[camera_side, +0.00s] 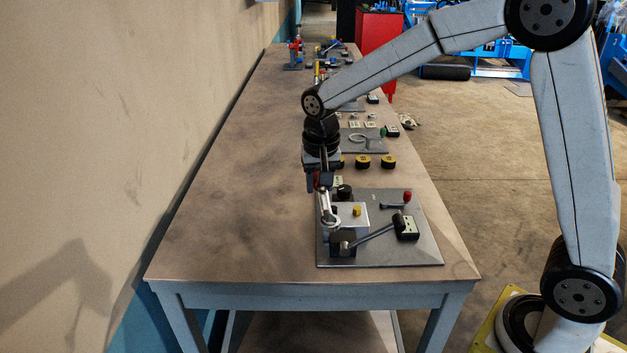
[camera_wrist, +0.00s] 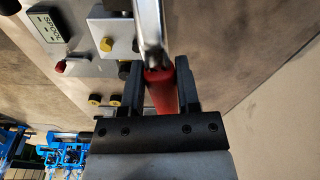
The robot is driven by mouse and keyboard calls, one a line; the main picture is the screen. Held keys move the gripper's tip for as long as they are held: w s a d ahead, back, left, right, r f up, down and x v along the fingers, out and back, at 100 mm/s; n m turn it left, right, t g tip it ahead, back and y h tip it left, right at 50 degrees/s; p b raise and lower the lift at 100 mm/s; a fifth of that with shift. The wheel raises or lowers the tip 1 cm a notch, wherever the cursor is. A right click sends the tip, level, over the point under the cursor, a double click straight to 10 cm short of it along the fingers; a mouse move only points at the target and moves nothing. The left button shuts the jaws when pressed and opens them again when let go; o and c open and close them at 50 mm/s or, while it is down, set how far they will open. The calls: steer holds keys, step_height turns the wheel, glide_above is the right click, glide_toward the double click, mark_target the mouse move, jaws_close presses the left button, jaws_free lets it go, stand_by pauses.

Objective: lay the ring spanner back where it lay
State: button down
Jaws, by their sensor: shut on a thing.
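My gripper (camera_side: 320,182) points down over the near fixture. It is shut on the red handle of the ring spanner, and the jaws stand on both sides of the handle in the wrist view (camera_wrist: 160,88). The spanner's silver shank and ring end (camera_side: 331,218) hang down in the side view, in front of the fixture's pale block. The shank (camera_wrist: 150,25) runs out of the top of the wrist view, so its ring end is hidden there. I cannot tell whether the ring touches the block or the dark part below it.
The table's left side (camera_side: 220,200) is clear.

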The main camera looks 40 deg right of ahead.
steer(key=shift+s+a+f+m, duration=0.2)
steer(key=shift+a+f+m, duration=0.1)
steer(key=shift+f+m, duration=0.35)
steer(key=shift+s+a+f+m, duration=0.15)
steer(key=shift+a+f+m, duration=0.1)
steer(key=shift+f+m, duration=0.4)
steer(key=shift+w+f, duration=0.1)
glide_toward(277, 228)
steer(key=shift+s+d+f, duration=0.15)
steer(key=shift+s+f, duration=0.35)
steer(key=shift+f, duration=0.05)
steer(key=shift+w+f, duration=0.55)
steer(key=shift+w+f, duration=0.15)
steer(key=shift+f, duration=0.05)
steer(key=shift+w+f, duration=0.1)
steer(key=shift+f, duration=1.55)
steer(key=shift+f, duration=0.1)
